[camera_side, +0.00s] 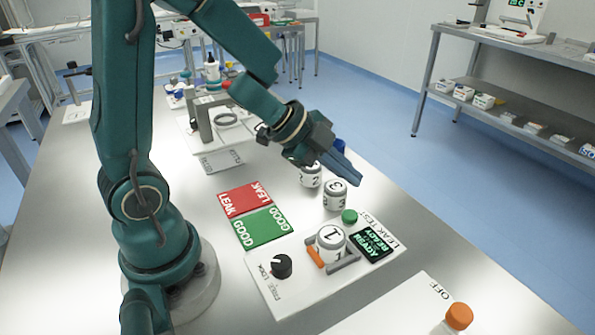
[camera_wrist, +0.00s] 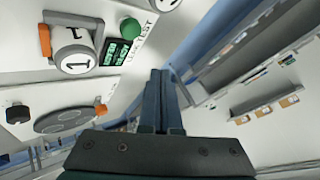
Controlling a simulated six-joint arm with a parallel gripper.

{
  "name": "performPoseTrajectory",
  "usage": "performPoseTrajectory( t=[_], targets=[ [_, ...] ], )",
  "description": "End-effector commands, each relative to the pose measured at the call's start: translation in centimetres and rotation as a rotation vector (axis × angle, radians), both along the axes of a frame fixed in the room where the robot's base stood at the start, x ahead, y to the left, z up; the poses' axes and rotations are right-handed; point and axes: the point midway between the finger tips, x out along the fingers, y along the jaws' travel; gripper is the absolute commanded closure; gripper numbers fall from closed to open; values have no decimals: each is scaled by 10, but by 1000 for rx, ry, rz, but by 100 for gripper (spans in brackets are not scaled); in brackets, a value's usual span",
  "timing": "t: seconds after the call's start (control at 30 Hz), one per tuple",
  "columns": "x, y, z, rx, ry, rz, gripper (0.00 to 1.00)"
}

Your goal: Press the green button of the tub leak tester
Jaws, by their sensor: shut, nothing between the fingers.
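The leak tester is a white panel (camera_side: 290,299) on the bench, labelled LEAK TEST. Its green button (camera_side: 349,216) is at the far edge, beside a dark display (camera_side: 372,243) with green text that seems to read READY. The button also shows in the wrist view (camera_wrist: 130,28), upper middle. Tub 1 (camera_side: 331,243) sits in the tester's grey holder, next to an orange piece (camera_side: 315,257). My gripper (camera_side: 356,181) is shut and empty, above and apart from the button; its fingers are together in the wrist view (camera_wrist: 160,73).
Tub 3 (camera_side: 335,195) and tub 2 (camera_side: 311,175) stand beyond the tester, close below my gripper. Red LEAK (camera_side: 244,199) and green GOOD (camera_side: 262,227) mats lie to the left. A black knob (camera_side: 281,265) is on the tester. Another panel with an orange knob (camera_side: 459,316) is nearer.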

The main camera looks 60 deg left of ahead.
Motion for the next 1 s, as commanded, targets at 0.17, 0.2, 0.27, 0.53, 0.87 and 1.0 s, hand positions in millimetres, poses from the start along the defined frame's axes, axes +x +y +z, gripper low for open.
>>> performPoseTrajectory(
  t=[0.17, 0.2, 0.27, 0.53, 0.87, 1.0],
  targets=[
    [-1, 0, -17, -4, 7, 5, 100],
    [-1, 0, -20, -3, 7, 4, 100],
    [-1, 1, -25, -2, 6, 6, 100],
    [-1, -1, -46, -5, 6, 0, 100],
    [0, 0, -52, 2, -1, 0, 100],
    [0, 0, -52, 2, -1, 0, 100]
  ],
)
